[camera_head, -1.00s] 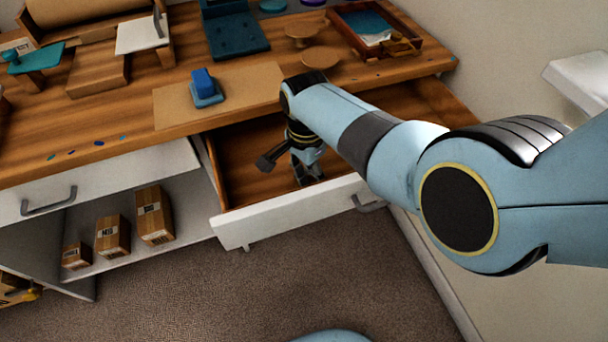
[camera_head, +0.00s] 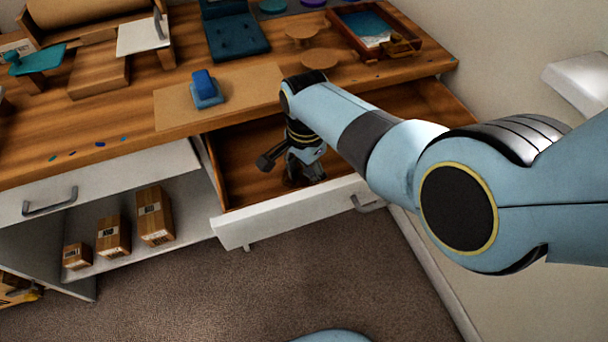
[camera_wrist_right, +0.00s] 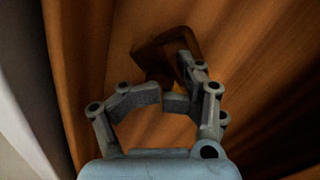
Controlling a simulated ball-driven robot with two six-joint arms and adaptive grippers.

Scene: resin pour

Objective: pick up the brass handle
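The brass handle (camera_wrist_right: 163,48) shows in the right wrist view as a dark brown, angular, bent piece with a yellowish patch, low in the open drawer. Its near part is hidden behind my fingertips. My right gripper (camera_wrist_right: 161,98) has its two finger pads drawn nearly together at the handle's near end, and looks shut on it. In the head view my right gripper (camera_head: 306,178) reaches down into the drawer (camera_head: 240,183), and the handle cannot be made out there. My left gripper is not in view.
The drawer's white front (camera_head: 290,213) stands close to the gripper. Above is the wooden worktop (camera_head: 120,130) with a blue block (camera_head: 205,90) on a tan board (camera_head: 245,90) and a tray (camera_head: 372,30). Cardboard boxes (camera_head: 155,215) stand on the shelf at left.

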